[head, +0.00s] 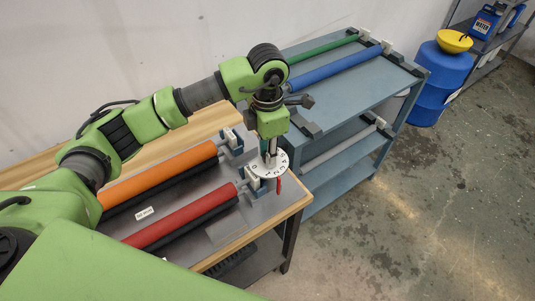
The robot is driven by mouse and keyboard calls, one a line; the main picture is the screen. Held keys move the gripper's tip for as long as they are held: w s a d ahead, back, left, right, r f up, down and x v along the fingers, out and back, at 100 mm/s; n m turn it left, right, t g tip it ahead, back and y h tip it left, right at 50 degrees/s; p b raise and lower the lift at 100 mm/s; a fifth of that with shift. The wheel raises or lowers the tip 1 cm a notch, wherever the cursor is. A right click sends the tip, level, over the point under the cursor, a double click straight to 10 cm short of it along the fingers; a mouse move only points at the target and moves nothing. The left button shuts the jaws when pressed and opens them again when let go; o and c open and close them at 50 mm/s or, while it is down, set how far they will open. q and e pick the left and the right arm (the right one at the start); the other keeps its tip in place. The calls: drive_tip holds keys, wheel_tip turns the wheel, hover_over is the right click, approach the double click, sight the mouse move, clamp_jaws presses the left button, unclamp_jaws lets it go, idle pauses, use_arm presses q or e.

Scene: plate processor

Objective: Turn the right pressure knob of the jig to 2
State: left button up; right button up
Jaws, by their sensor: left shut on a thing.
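The right pressure knob is a white round dial (270,168) with dark numerals around its edge, at the near right corner of the jig. A red marker (279,186) sits just below its rim. The numeral beside the marker is too small to read surely. My left gripper (271,152) points down from above and is shut on the knob's middle; the arm partly hides the grip. The jig (222,228) is a grey plate on a wooden-topped table, with an orange roller (160,174) and a red roller (185,219). My right gripper is out of view.
A blue-grey cart (345,85) with green and blue rollers stands right behind the table. A blue drum (440,80) with a yellow funnel (454,41) stands by the wall, near a shelf with blue jugs (485,22). The floor (420,210) at right is clear.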

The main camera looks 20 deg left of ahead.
use_arm(q)
drive_tip(key=shift+f, duration=0.1)
drive_tip(key=shift+m, duration=0.3)
drive_tip(key=o, duration=1.1)
wheel_tip(320, 180, up, 12)
